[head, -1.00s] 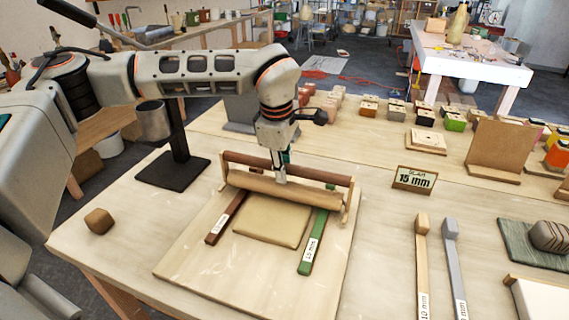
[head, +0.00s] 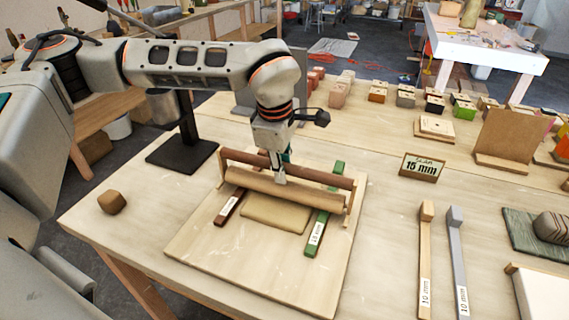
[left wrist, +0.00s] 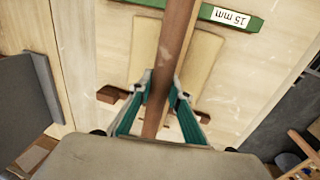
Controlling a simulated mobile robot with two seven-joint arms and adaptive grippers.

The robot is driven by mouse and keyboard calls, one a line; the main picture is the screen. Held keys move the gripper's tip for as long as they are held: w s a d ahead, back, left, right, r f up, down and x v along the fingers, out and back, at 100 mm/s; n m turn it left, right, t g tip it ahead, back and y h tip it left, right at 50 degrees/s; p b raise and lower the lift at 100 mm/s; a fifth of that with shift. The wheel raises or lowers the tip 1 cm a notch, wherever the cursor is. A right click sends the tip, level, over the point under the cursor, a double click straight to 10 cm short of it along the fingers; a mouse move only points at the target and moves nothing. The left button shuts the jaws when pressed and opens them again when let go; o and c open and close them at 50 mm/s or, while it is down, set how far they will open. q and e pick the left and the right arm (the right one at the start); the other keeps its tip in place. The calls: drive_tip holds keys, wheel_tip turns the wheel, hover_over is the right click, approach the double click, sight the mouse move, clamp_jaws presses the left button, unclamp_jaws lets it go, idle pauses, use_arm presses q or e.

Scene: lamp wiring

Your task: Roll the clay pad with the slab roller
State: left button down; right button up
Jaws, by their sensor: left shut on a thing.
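The tan clay pad (head: 275,213) lies on a wooden board (head: 200,245), between a brown strip (head: 231,203) and a green strip (head: 322,215) labelled 15 mm. The slab roller's pale cylinder (head: 315,194) lies across the far part of the pad and spans both strips. My left gripper (head: 280,175) is shut on the roller's dark handle bar (head: 325,178), above the pad. In the left wrist view the handle bar (left wrist: 176,40) runs between my left fingers (left wrist: 160,92), with clay (left wrist: 203,62) on both sides. My right gripper is out of view.
Two strips, wooden (head: 426,255) and grey (head: 456,255), labelled 10 mm, lie at right. A clay lump (head: 112,201) sits at left. A dark stand (head: 183,150) is behind the board. The board's near part is bare.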

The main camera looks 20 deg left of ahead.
use_arm(q)
drive_tip(key=shift+s+d+f, duration=0.1)
drive_tip(key=shift+s, duration=3.35)
drive_tip(key=shift+w, duration=0.1)
drive_tip(key=shift+w+f, duration=0.2)
drive_tip(key=shift+w, duration=1.5)
drive_tip(key=shift+w+a+r+p, duration=0.15)
drive_tip(key=shift+w+p, duration=0.1)
drive_tip(key=shift+w, duration=1.6)
drive_tip(key=shift+w+a+r+p, duration=0.1)
drive_tip(key=shift+w+p, duration=0.1)
drive_tip(key=shift+w, duration=1.65)
drive_tip(key=shift+w+a+f+p, duration=0.1)
drive_tip(key=shift+w+p, duration=0.1)
drive_tip(key=shift+w, duration=0.55)
drive_tip(key=shift+w+f+p, duration=0.1)
drive_tip(key=shift+w+p, duration=0.05)
drive_tip(key=shift+w, duration=0.55)
drive_tip(key=shift+s, duration=0.1)
